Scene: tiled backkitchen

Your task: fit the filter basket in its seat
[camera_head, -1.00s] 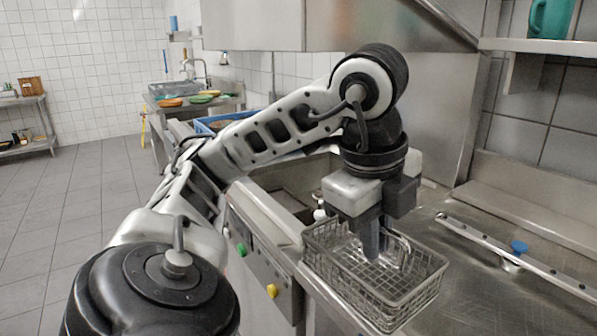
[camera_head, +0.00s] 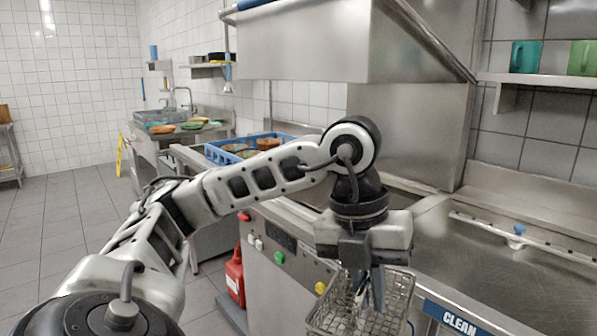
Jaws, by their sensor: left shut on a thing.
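The filter basket (camera_head: 336,318) is a grey wire-mesh basket at the bottom centre, cut off by the lower frame edge. My left gripper (camera_head: 368,292) points down, with its dark fingers inside the basket, shut on its wire handle. The basket hangs in front of the steel machine's front edge, left of the CLEAN label. The sunken basin of the machine (camera_head: 402,190) shows partly behind my left arm. Its inside is mostly hidden, so I cannot make out the seat. My right gripper is out of view.
The machine's front panel (camera_head: 284,262) carries green and yellow buttons. A steel hood (camera_head: 300,42) hangs above. A blue crate (camera_head: 222,152) stands behind my arm. The counter at right (camera_head: 500,270) is mostly clear.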

